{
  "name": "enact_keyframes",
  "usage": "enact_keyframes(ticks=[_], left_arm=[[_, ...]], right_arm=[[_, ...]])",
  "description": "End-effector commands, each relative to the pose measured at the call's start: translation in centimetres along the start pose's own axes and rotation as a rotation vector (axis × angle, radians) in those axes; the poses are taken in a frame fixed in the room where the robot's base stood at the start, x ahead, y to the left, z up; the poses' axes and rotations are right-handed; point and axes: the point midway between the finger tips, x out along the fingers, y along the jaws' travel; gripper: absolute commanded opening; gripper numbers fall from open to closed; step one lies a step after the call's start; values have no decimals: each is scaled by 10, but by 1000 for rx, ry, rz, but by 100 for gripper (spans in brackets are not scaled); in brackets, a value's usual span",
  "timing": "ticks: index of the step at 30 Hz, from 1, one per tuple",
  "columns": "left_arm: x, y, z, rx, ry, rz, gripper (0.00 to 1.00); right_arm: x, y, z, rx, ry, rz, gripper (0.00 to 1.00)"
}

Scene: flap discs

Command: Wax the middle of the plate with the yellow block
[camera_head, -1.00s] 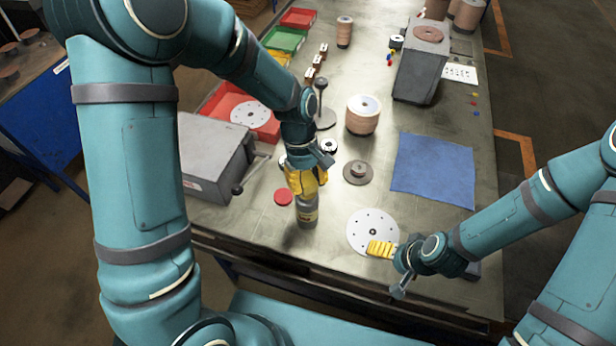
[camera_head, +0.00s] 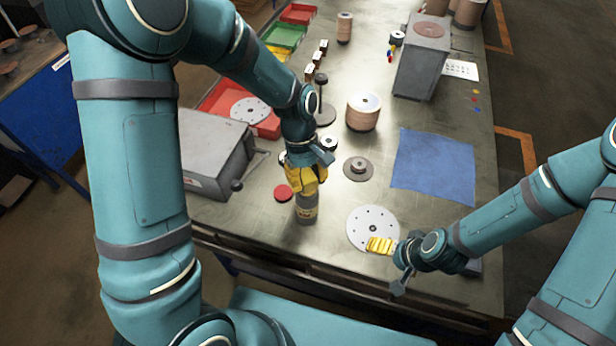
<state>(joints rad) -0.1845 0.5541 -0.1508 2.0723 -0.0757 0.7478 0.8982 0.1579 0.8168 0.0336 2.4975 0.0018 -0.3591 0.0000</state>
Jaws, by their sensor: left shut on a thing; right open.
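The plate (camera_head: 360,222), a white disc with small holes round a dark centre hole, lies flat near the table's front. My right gripper (camera_head: 380,245) has yellow fingers and is open over the plate's lower right edge. My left gripper (camera_head: 306,184) also has yellow fingers, at the top of an upright grey bottle (camera_head: 306,211) with a yellowish label. It is shut on the bottle, though the fingers hide the bottle's top. I cannot make out a yellow block apart from the yellow fingers.
A red disc (camera_head: 283,193) lies left of the bottle. A grey box (camera_head: 205,150) stands further left. A grey-brown disc stack (camera_head: 358,169) and a blue cloth (camera_head: 434,168) lie behind the plate. Bare table lies between bottle and plate.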

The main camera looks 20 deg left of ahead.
Motion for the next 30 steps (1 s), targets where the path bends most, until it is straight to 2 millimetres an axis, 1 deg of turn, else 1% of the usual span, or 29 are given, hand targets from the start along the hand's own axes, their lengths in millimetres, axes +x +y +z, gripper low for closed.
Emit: enact_keyframes(ticks=[30], left_arm=[[11,0,-3,0,0,0,0]], right_arm=[[7,3,1,0,0,0,95]])
